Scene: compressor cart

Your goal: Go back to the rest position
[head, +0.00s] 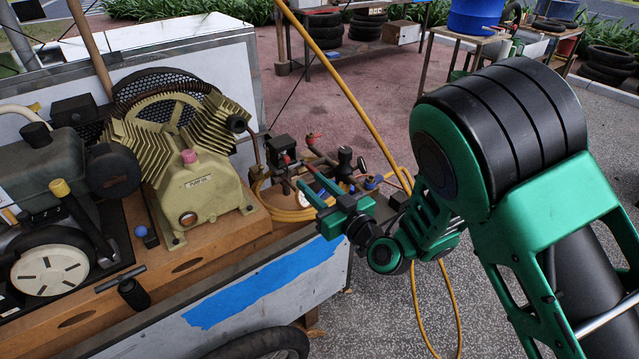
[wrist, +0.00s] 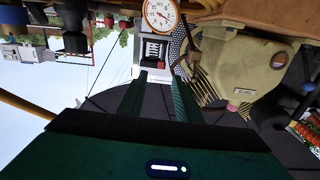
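My gripper (head: 312,188) is in front of the cart's fittings, to the right of the tan compressor pump (head: 195,175). Its two green fingers stand apart in the wrist view (wrist: 160,82), with nothing seen gripped between them. Past the fingertips in that view are a pale box with a dark coil-like part (wrist: 153,50) and a round white gauge with a red needle (wrist: 161,14). The wrist picture looks upside down. My green and black arm reaches in from the right in the head view and hides part of the ground behind it.
The wooden cart deck (head: 230,233) holds an engine (head: 50,180), a black T-handle (head: 130,290) and several small valves and fittings close around my gripper. A yellow hose (head: 345,90) passes close behind my gripper. Paved ground beyond the cart is clear up to the back tables.

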